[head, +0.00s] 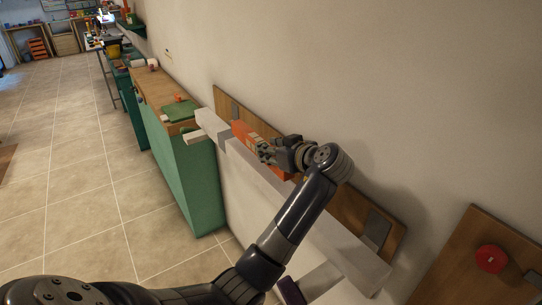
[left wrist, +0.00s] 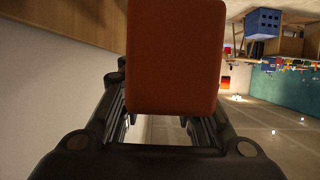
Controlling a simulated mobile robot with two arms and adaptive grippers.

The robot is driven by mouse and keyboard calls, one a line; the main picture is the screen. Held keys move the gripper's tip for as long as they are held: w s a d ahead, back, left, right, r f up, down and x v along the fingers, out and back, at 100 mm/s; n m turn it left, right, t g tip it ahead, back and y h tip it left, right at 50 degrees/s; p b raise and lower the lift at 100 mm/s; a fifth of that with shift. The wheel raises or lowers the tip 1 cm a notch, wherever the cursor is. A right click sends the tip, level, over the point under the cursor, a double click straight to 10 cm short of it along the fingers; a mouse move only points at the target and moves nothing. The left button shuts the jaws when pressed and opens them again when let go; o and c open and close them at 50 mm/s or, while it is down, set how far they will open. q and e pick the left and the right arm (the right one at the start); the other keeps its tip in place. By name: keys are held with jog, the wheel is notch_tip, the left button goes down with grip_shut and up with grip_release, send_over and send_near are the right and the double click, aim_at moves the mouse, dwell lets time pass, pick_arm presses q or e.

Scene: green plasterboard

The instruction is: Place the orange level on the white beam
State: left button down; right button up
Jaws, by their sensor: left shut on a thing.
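The orange level (head: 242,131) is at the white beam (head: 335,248) in the head view, lying along its far end. My left gripper (head: 266,152) is shut on the orange level near its middle. The hand hides part of the level, and a short orange piece shows past the fingers. I cannot tell whether the level touches the beam's top or is just above it. In the left wrist view the orange level (left wrist: 176,55) fills the space between the fingers. My right gripper is not in view.
A wooden board (head: 385,226) stands against the wall behind the beam. A green cabinet (head: 190,180) with a wooden top stands past the beam's far end. Another wooden board with a red round thing (head: 491,259) is at the right. Tiled floor (head: 85,195) is open at the left.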

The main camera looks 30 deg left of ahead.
pick_arm(q)
notch_tip(320, 180, down, 3)
jog(key=shift+p, duration=0.85)
jog(key=shift+f, duration=0.3)
jog(key=c, duration=1.2)
grip_release()
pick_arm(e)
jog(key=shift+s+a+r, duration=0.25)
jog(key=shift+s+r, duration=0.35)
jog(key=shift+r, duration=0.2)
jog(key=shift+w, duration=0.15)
pick_arm(q)
jog(key=shift+d, duration=0.2)
jog(key=b+v, duration=0.4)
jog(key=v, duration=0.6)
jog(key=shift+s+d, duration=0.15)
jog(key=shift+s, duration=0.05)
jog(key=shift+s+d+r, duration=0.25)
jog(key=shift+d+r, duration=0.2)
jog(key=shift+d, duration=0.05)
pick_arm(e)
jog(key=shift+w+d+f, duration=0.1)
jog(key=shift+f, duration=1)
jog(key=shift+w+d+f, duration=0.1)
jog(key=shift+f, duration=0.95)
